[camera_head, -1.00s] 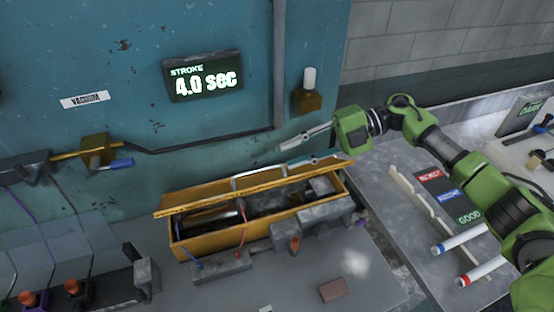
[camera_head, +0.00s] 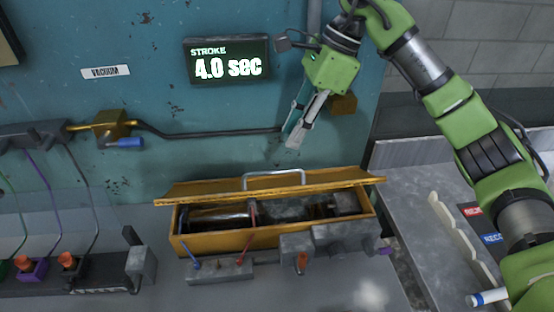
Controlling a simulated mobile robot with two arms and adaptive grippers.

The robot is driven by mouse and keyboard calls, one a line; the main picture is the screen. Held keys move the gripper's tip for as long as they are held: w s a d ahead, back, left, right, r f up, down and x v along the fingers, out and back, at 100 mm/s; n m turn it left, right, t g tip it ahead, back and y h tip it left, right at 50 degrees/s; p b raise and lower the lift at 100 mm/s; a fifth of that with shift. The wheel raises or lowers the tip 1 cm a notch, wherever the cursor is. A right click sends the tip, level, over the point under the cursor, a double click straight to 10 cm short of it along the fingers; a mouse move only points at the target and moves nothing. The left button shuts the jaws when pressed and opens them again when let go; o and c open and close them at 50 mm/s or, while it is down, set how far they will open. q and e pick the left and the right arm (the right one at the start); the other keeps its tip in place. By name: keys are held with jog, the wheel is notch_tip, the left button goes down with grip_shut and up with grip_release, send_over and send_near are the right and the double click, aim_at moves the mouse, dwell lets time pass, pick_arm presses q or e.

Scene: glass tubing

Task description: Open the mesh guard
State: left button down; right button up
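The mesh guard (camera_head: 215,188) is a long yellow-framed lid along the back of a yellow box. It stands raised, and the box's inside shows below it. A grey bar handle (camera_head: 274,174) is on the lid. My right gripper (camera_head: 291,140) is above the handle, in front of the teal wall, with its fingers pointing down and clear of the lid. Nothing shows between the fingers. They are seen nearly side-on, so their gap is unclear. My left gripper is not in view.
The box (camera_head: 222,245) holds a dark cylinder. Grey blocks (camera_head: 327,241) stand along its front. A brass fitting (camera_head: 342,104) is on the wall behind my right gripper. A grey bench is at the right.

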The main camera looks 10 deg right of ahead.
jog(key=p+x, duration=0.2)
jog(key=x, duration=0.7)
jog(key=shift+f, duration=0.1)
grip_shut()
